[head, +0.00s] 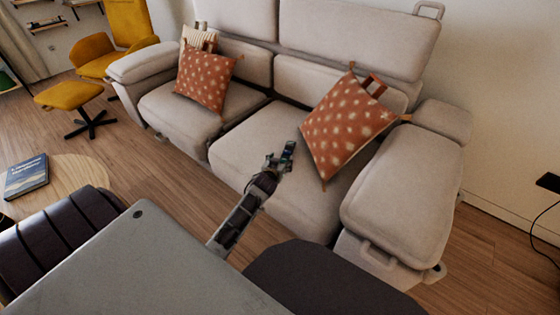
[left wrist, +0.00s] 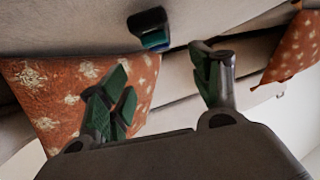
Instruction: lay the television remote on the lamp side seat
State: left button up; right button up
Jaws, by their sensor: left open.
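The two-seat grey sofa has a left seat (head: 180,108) and a right seat (head: 240,148). My left gripper (head: 277,162) is over the right seat, left of the orange spotted cushion (head: 345,120). In the left wrist view its green-padded fingers (left wrist: 160,88) stand wide apart with nothing between them. A small dark thing with a teal face (left wrist: 152,28), probably the remote, is beyond the fingertips, apart from them, against the seat fabric. In the head view the gripper and small dark parts blend, so I cannot pick it out there. No lamp shows. My right gripper is not in view.
Another orange spotted cushion (head: 205,78) leans on the left seat. The sofa's right armrest (head: 400,190) is clear. A round wooden table (head: 75,180) with a dark book (head: 27,176) is at left. A yellow chair (head: 115,38) and footstool (head: 70,95) stand behind it.

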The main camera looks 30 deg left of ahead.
pick_arm(q)
jog(key=shift+s+r, duration=0.1)
jog(key=shift+s, duration=0.2)
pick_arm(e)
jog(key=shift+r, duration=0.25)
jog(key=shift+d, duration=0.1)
